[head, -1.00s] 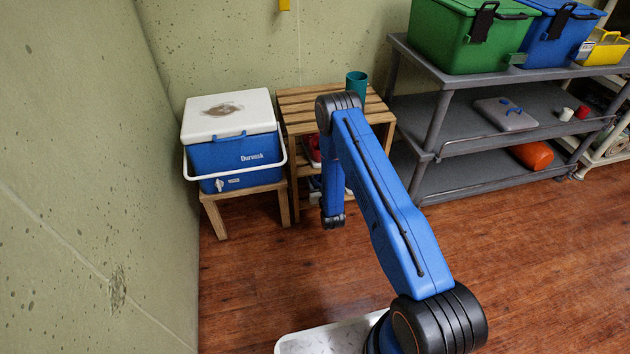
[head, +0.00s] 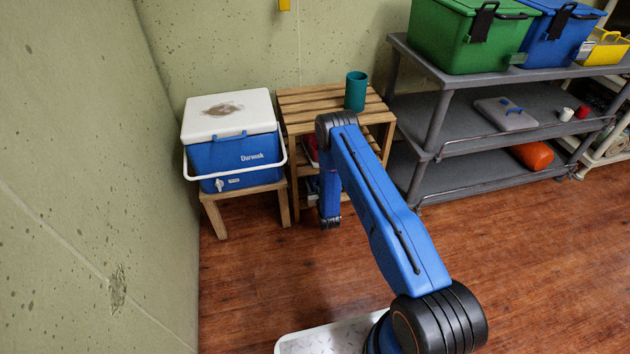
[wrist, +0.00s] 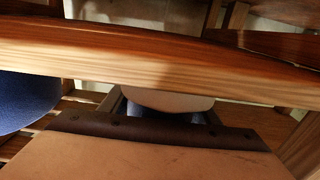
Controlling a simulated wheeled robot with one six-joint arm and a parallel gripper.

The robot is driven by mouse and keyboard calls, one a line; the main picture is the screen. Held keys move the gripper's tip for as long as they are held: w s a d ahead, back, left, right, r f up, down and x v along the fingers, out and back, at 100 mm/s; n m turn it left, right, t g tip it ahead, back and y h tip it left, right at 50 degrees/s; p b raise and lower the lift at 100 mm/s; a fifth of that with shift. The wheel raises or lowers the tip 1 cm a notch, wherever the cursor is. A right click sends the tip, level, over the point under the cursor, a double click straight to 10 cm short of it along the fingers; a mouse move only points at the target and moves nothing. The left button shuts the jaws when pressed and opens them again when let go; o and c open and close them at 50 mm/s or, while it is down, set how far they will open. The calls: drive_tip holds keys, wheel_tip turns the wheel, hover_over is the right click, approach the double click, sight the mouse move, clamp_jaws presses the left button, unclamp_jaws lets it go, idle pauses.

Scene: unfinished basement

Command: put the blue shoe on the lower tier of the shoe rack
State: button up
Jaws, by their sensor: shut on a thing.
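The slatted wooden shoe rack (head: 300,105) stands against the back wall, right of the cooler. My forearm hides much of its front, and my gripper's jaws are hidden in the head view. In the wrist view, my gripper (wrist: 168,108) is shut on the blue shoe (wrist: 168,99); a pale rounded part and some blue show between the fingers. A wooden rail of the rack (wrist: 150,55) crosses close in front of the camera, above the shoe. Whether the shoe touches the lower slats cannot be told.
Another blue thing (wrist: 22,100) lies at the left on or near slats. A red item (head: 309,150) sits on a rack tier. A teal cup (head: 356,92) stands on top. The cooler (head: 232,155) is close at left, grey shelving (head: 425,140) at right. Floor in front is clear.

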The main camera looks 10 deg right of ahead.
drive_tip(key=o, duration=1.4)
drive_tip(key=shift+s, duration=0.15)
drive_tip(key=s, duration=1.1)
drive_tip(key=shift+s, duration=0.4)
